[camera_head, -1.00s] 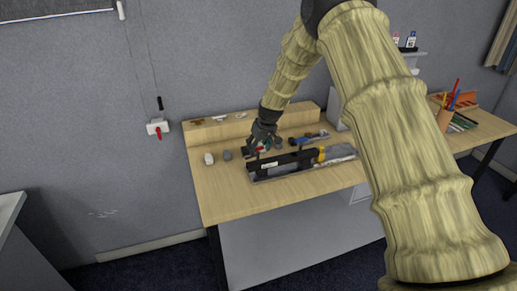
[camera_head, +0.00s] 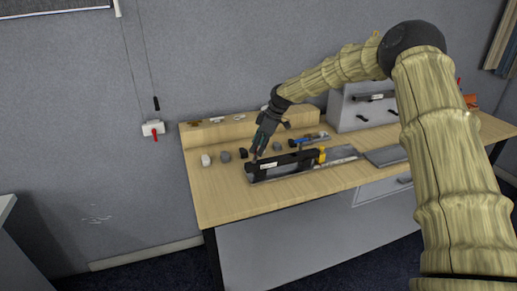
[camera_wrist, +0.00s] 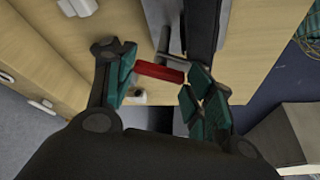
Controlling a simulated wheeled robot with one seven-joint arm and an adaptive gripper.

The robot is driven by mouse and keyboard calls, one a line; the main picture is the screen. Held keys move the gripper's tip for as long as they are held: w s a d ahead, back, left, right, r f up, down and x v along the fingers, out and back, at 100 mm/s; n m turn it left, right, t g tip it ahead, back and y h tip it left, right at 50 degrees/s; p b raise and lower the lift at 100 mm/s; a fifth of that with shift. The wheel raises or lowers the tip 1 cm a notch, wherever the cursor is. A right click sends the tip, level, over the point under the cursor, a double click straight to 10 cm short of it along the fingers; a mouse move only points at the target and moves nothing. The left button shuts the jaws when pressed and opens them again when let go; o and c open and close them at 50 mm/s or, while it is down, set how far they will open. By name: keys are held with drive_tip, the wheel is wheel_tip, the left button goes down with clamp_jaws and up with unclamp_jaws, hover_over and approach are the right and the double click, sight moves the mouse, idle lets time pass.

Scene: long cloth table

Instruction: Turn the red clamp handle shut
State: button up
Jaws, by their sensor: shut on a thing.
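The red clamp handle (camera_wrist: 160,72) shows in the wrist view as a short red bar lying crosswise between my fingertips. My gripper (camera_wrist: 160,82) is shut on it, with one teal-padded finger at each end. In the head view my gripper (camera_head: 256,147) points down at the left end of a long black device (camera_head: 290,164) on a grey base, with a yellow part at its right end. The handle is hidden behind my gripper in the head view. A grey metal piece and a dark bar show beside the handle in the wrist view.
The device stands on a wooden table (camera_head: 225,200). A low wooden ledge (camera_head: 215,134) and a grey drawer cabinet (camera_head: 350,105) stand behind. The front left of the table is clear.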

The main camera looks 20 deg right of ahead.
drive_tip(key=n+g, duration=0.1)
drive_tip(key=n, duration=0.1)
drive_tip(key=n+g+b, duration=0.1)
drive_tip(key=n, duration=0.2)
drive_tip(key=shift+w+f, duration=0.15)
drive_tip(key=shift+f, duration=0.05)
drive_tip(key=shift+n, duration=0.3)
drive_tip(key=o, duration=1)
drive_tip(key=shift+w, duration=0.1)
drive_tip(key=shift+r, duration=0.15)
drive_tip(key=v, duration=1.2)
drive_tip(key=shift+d, duration=0.2)
drive_tip(key=shift+w, duration=0.15)
